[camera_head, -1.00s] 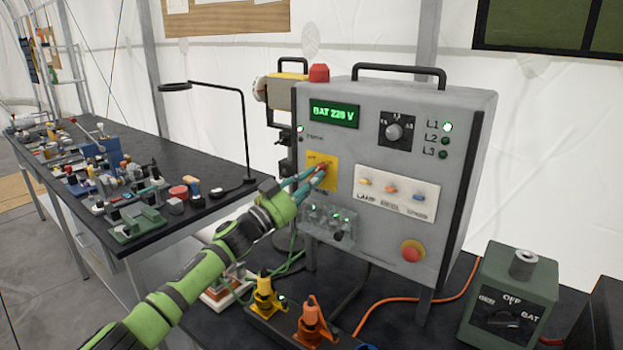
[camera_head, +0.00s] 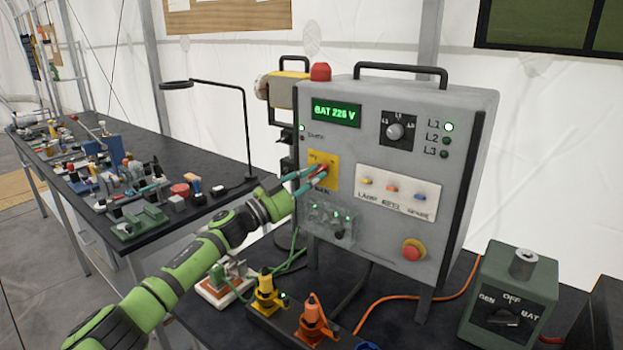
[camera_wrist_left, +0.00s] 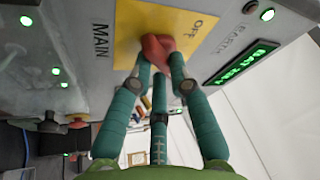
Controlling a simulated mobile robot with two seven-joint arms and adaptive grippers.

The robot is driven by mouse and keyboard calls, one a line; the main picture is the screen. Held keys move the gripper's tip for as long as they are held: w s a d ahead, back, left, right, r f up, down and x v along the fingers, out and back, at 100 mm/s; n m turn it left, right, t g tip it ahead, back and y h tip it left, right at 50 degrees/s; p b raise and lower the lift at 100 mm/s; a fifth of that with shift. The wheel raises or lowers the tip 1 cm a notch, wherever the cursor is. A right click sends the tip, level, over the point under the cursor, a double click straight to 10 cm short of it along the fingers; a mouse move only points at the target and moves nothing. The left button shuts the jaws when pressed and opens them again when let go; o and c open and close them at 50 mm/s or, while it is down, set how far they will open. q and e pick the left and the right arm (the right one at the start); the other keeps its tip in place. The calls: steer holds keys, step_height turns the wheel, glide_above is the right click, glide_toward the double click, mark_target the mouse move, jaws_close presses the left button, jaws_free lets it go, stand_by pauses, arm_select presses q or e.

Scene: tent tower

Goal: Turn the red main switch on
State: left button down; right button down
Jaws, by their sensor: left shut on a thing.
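The red main switch (camera_head: 323,168) is a knob on a yellow plate (camera_head: 331,161) at the left of the grey panel's front. In the left wrist view the red knob (camera_wrist_left: 157,47) sits between my fingertips, with "OFF" printed on the yellow and "MAIN" on the grey beside it. My left gripper (camera_head: 316,178), with teal fingers, is shut on the red main switch. The fingers hide part of the knob, and I cannot tell its exact angle. My right gripper is not in view.
The grey panel (camera_head: 376,240) has a lit green display (camera_head: 336,113), a lit L1 lamp (camera_head: 449,127), small toggles and a red button (camera_head: 413,250). Yellow (camera_head: 265,293) and orange (camera_head: 313,320) plugs stand below. A green selector box (camera_head: 508,299) is at right, a cluttered bench (camera_head: 75,185) at left.

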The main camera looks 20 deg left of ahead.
arm_select(q)
steer(key=c, duration=1.1)
jaws_free()
steer(key=shift+c, duration=0.2)
steer(key=v, duration=1.2)
steer(key=shift+a+f, duration=0.1)
